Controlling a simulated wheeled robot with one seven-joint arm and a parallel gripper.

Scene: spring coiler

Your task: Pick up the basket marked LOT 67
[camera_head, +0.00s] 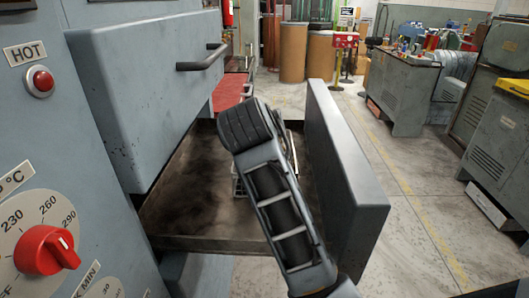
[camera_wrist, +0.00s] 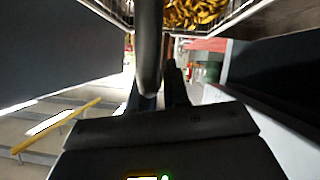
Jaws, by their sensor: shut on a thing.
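A wire basket (camera_head: 238,186) shows in part in the head view, behind my arm and over the open drawer. In the wrist view the basket (camera_wrist: 240,14) is at the top edge, with golden coiled parts (camera_wrist: 195,10) inside. No lot mark is readable on it. My gripper (camera_wrist: 163,60) shows in the wrist view as dark fingers reaching up to the basket's near side, and it is shut on the basket. In the head view my arm hides the fingertips and most of the basket. I cannot tell whether the basket touches the drawer floor.
The open drawer (camera_head: 190,205) has a dark, stained floor and a thick grey front panel (camera_head: 345,160) right of my arm. The grey oven (camera_head: 150,85) with a HOT lamp (camera_head: 40,81) and red knob (camera_head: 47,250) stands left. Free floor (camera_head: 405,245) lies right of the drawer.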

